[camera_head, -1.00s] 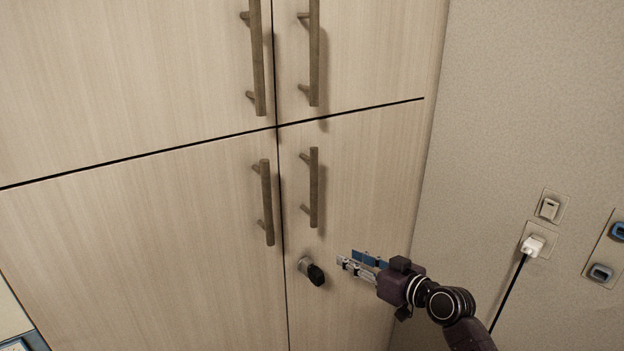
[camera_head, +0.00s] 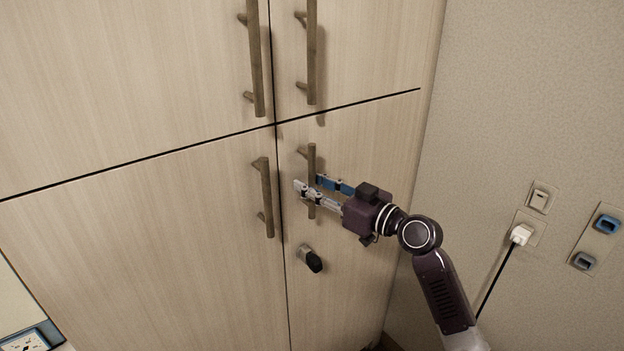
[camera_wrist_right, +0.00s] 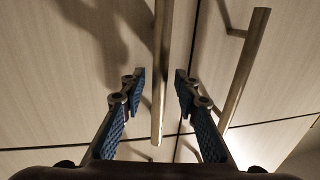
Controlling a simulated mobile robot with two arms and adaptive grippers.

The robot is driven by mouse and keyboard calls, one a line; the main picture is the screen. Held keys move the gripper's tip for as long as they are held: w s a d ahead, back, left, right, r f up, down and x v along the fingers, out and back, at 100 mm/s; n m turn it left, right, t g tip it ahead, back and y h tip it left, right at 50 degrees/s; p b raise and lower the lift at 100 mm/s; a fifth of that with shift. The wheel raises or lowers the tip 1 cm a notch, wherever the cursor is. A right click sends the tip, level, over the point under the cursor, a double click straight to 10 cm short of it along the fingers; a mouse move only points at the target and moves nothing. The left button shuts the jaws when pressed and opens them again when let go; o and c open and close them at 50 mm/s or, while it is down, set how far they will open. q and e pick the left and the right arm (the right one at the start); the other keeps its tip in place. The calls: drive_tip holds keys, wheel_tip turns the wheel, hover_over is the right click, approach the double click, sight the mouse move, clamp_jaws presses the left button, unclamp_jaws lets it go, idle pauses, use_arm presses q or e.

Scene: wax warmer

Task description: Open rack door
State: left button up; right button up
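The tall wooden rack has a lower right door (camera_head: 355,150) and a lower left door (camera_head: 150,240), both looking shut. The lower right door has a vertical bar handle (camera_head: 312,160), partly hidden by my gripper. My right gripper (camera_head: 309,184) is open at this handle, with one finger on each side of it. In the right wrist view the handle (camera_wrist_right: 161,45) runs between the open fingers (camera_wrist_right: 160,77), with a visible gap on both sides. My left gripper is not in view.
A dark lock knob (camera_head: 313,261) sticks out below the handle. The lower left door's handle (camera_head: 266,195) is close by on the left. Upper door handles (camera_head: 312,50) hang above. A wall with a plugged-in white plug (camera_head: 520,235) stands at the right.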

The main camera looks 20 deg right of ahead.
clamp_jaws()
idle(0.5)
